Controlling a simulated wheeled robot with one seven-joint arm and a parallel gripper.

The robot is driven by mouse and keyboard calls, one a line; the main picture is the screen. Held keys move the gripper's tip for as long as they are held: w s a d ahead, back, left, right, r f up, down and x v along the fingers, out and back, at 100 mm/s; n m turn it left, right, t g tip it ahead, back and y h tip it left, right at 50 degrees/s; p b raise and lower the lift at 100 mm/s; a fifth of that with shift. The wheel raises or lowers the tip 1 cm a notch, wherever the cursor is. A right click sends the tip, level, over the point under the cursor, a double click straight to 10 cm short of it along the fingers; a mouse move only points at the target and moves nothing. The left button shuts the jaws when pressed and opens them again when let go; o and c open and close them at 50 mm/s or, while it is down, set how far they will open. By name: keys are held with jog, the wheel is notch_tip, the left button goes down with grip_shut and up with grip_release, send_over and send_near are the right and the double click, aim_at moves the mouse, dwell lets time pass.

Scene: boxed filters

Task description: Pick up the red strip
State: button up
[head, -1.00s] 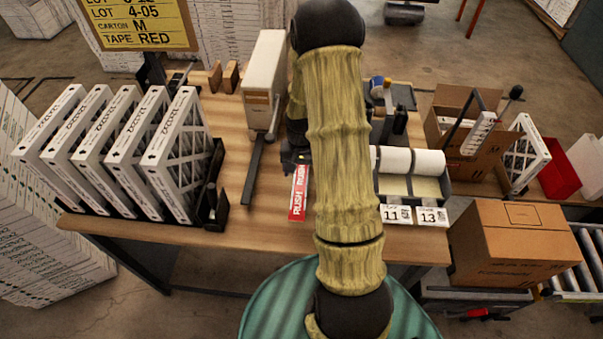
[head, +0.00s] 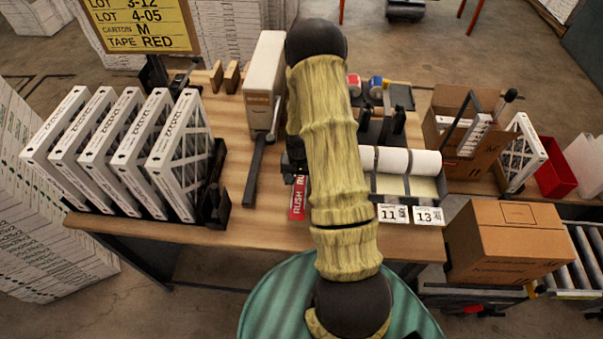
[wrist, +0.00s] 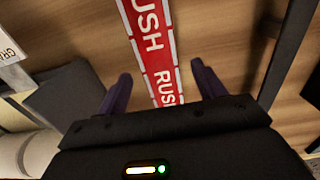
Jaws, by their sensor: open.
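The red strip (head: 298,198) with white "RUSH" lettering lies flat on the wooden table, partly hidden behind my arm in the head view. In the wrist view the strip (wrist: 154,50) runs from the top down between my fingers. My gripper (wrist: 161,85) is open, one dark finger on each side of the strip, with bare wood between each finger and the strip. The strip's near end is hidden by the gripper body. I cannot tell how far the fingertips are above the table. In the head view the gripper is mostly hidden behind my arm.
A row of white-framed filters (head: 130,155) stands in a black rack at left. A white machine (head: 264,80) with a dark bar stands left of the strip. Label rolls (head: 393,161) and number cards (head: 393,214) lie to the right. Bare wood (head: 250,222) lies left of the strip.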

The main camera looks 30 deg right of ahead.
jog(key=shift+c, duration=0.2)
jog(key=c, duration=0.8)
jog(key=shift+c, duration=0.2)
jog(key=shift+w+r, duration=0.1)
jog(key=shift+r, duration=0.05)
jog(key=shift+r+b, duration=0.35)
jog(key=shift+r, duration=0.25)
notch_tip(320, 180, up, 27)
jog(key=b, duration=0.5)
jog(key=shift+f+b, duration=0.2)
jog(key=shift+b, duration=0.2)
jog(key=shift+a+f, duration=0.1)
